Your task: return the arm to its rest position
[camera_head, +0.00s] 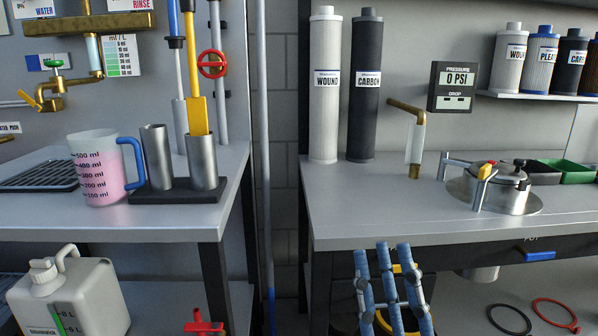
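What seems to be my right gripper (386,268) shows at the bottom edge, right of centre, as slim blue-grey fingers with pale joints pointing up and away. It is in front of the right bench, below the worktop's front edge. Nothing is clearly held in it, and I cannot tell whether it is open or shut. The rest of that arm is out of the frame. My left gripper is not in view. I see no loose membrane tube that I can make out for sure.
The left bench (150,216) carries a measuring jug (98,172) and metal cups (203,165). The right bench (400,215) carries tall cartridges (325,90) and a lidded pot (505,190). A white jerrycan (70,300) stands low left. A gap separates the benches.

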